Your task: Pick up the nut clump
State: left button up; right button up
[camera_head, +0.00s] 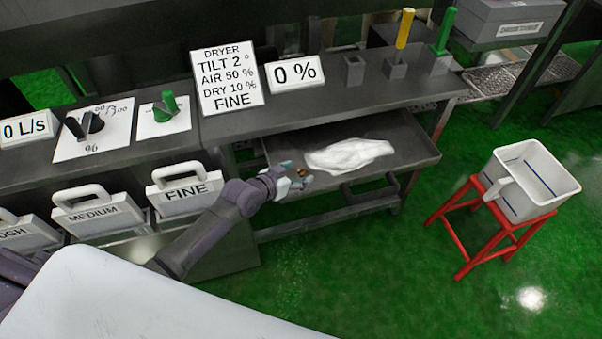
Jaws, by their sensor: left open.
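My left gripper (300,180) is open at the left part of the lower grey shelf, reached by my arm from the lower left. A tiny brownish object (303,172) shows right at its fingertips. It may be the nut clump, but it is too small and too covered by the fingers to be sure. I cannot tell whether the fingers touch it. My right gripper is not in view.
A crumpled white cloth or bag (348,155) lies on the shelf (408,145) right of the gripper. Handled plates marked FINE (187,193) and MEDIUM (97,217) stand left. A white jug (522,190) sits on a red stool (470,228). Green floor between is clear.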

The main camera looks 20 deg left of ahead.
aim_at(300, 172)
pick_arm(q)
jog(key=shift+x, duration=1.55)
jog(key=shift+a, duration=0.1)
jog(key=shift+c, duration=0.4)
jog(key=c, duration=0.9)
jog(key=shift+o, duration=0.2)
